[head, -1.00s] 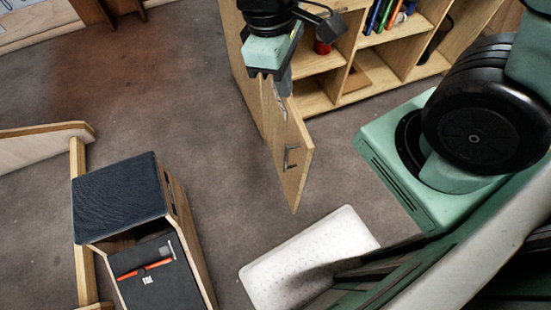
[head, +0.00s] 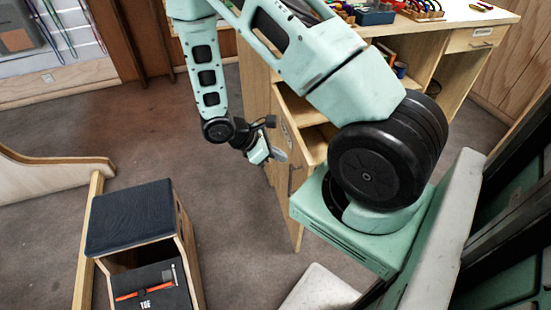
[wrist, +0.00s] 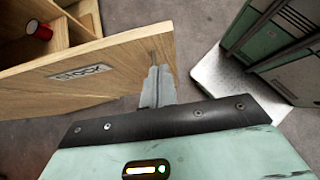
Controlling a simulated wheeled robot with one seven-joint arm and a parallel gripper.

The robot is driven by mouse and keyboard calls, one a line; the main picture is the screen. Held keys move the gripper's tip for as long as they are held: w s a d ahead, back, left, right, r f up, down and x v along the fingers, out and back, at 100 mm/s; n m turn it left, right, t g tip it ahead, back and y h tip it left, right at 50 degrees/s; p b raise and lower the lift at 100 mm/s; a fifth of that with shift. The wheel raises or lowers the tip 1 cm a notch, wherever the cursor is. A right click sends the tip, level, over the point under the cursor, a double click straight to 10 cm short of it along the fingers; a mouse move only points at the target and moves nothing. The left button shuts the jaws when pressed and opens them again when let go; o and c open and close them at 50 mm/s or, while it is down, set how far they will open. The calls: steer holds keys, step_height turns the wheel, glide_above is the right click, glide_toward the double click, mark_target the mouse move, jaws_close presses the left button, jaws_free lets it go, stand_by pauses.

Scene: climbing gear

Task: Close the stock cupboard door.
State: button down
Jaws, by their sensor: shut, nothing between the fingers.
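The stock cupboard (head: 256,80) is a wooden unit with open shelves. Its wooden door (head: 296,218) stands open, swung out from the front. In the wrist view the door (wrist: 118,62) carries a "STOCK" label (wrist: 80,72). My gripper (head: 281,156) is beside the door's labelled outer face. In the wrist view its fingers (wrist: 156,72) are together and empty, in front of the door near its free edge. A handle (head: 291,178) is partly visible on that face. Whether the fingertips touch the door is unclear.
A red cup (wrist: 38,30) sits inside the cupboard. A wooden box stool with a dark top (head: 130,215) stands at lower left, beside a wooden beam (head: 82,260). Carpet between the stool and door is clear. My base is close to the door's right side.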

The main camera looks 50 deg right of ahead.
mark_target(305, 168)
steer(key=x, duration=0.7)
steer(key=shift+s+d+f, duration=0.1)
steer(key=shift+s+d, duration=0.05)
